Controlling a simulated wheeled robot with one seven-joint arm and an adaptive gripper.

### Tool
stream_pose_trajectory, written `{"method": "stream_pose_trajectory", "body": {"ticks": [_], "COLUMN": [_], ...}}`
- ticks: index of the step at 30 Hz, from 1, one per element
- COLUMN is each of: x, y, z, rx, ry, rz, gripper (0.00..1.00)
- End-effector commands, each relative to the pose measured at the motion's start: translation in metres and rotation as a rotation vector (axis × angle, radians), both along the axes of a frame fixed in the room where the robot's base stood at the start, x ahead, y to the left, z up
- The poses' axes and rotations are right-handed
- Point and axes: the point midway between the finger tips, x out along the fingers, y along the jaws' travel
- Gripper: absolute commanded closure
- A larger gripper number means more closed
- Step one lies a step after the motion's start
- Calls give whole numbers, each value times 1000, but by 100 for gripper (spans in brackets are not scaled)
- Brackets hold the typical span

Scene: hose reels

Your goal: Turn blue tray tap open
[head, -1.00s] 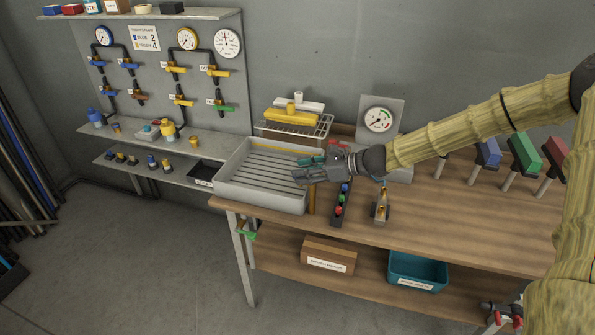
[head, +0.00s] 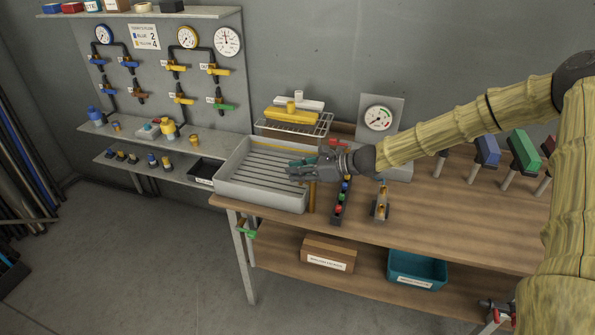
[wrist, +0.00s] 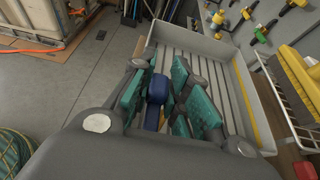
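In the wrist view a blue piece (wrist: 155,88) stands between the teal finger pads of my gripper (wrist: 160,85). I cannot tell whether both pads touch it, or whether it is the tray tap's handle. In the head view my gripper (head: 303,166) is over the right side of the grey ribbed tray (head: 226,190). The arm comes in from the right. The blue piece cannot be made out in the head view, and the gripper hides that part of the tray.
A wire rack (head: 322,126) with a yellow piece (head: 291,114) stands behind the tray. A strip of coloured buttons (head: 341,203) and a small brass-topped fitting (head: 381,205) are at right. A gauge (head: 379,118) stands behind. The wall board (head: 150,70) carries several taps.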

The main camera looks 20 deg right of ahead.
Motion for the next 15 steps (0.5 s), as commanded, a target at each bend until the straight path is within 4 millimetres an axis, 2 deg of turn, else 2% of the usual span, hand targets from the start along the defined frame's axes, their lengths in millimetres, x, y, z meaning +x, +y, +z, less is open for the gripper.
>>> {"method": "stream_pose_trajectory", "body": {"ticks": [8,15], "x": [0,-4], "y": [0,2], "z": [1,2], "rx": [-2,-5], "ry": [-1,0], "rz": [17,107], "gripper": [100,100]}}
